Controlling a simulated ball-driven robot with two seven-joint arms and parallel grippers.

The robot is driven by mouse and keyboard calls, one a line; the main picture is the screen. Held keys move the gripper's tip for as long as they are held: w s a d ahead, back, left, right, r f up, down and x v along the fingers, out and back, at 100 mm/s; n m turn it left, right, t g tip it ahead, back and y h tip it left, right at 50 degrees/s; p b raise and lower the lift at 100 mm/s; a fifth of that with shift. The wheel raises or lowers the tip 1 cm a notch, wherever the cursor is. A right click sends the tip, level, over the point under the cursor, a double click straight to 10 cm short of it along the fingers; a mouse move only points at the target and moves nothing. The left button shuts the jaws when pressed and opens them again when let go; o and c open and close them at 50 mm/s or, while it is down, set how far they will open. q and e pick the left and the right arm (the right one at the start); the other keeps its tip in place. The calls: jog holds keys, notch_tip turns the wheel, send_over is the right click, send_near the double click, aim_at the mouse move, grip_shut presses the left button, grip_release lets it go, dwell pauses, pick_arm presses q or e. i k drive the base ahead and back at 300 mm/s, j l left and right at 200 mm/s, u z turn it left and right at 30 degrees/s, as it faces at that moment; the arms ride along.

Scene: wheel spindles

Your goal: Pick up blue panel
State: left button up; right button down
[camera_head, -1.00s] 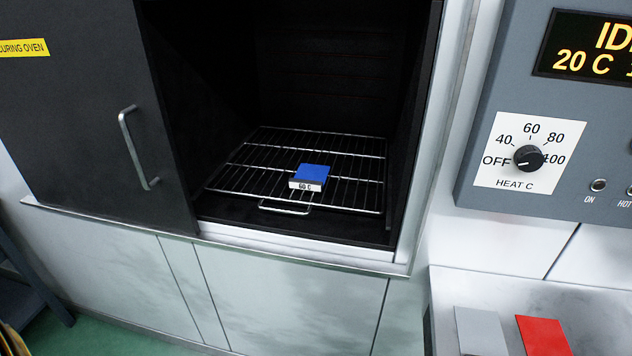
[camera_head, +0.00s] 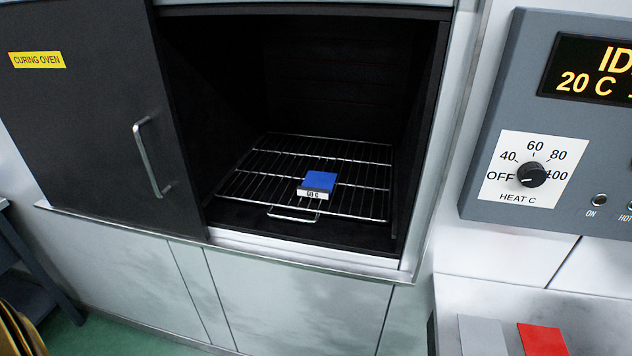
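The blue panel (camera_head: 320,180) lies flat on the wire rack (camera_head: 262,190) inside the curing oven, near the rack's front. A white label reading "60 C" (camera_head: 313,194) is on its front edge. The rack has a wire handle (camera_head: 292,214) at its front. Neither of my grippers shows in the head view.
The oven's dark door (camera_head: 95,120) stands slid to the left, leaving the opening clear. The control box (camera_head: 485,170) is at the right, its display showing 20 C and its heat knob (camera_head: 531,174) near OFF. Grey (camera_head: 482,336) and red (camera_head: 541,340) panels lie at lower right.

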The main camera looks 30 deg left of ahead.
aim_at(316, 184)
jog(key=j+z, duration=0.3)
jog(key=j, duration=0.5)
jog(key=j+z, duration=0.25)
jog(key=j, duration=0.6)
